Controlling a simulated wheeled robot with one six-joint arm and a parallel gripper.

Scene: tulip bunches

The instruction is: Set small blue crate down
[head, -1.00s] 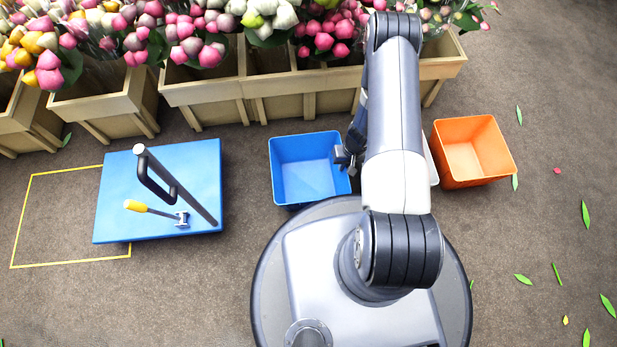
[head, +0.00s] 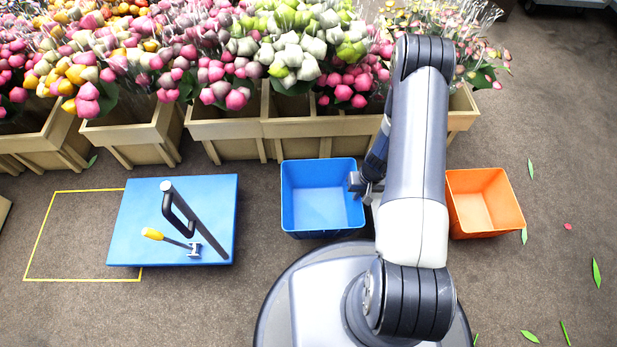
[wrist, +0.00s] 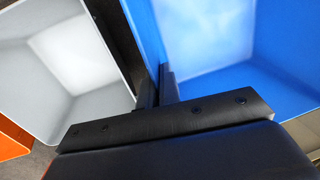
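The small blue crate (head: 322,222) is upright and empty in the head view, between the flower boxes and my base. In the wrist view its blue inside (wrist: 215,35) fills the upper right. My gripper (head: 366,188) is at the crate's right wall, partly hidden by my arm. In the wrist view the two fingers (wrist: 157,95) stand close together, one on each side of the wall, shut on it. I cannot tell whether the crate's bottom touches the floor.
A white crate (wrist: 75,65) is just beside the blue one, mostly hidden by my arm in the head view. An orange crate (head: 485,205) is to the right. A blue platform cart (head: 140,225) overlaps a yellow floor outline (head: 38,235). Wooden flower boxes (head: 330,138) line the back.

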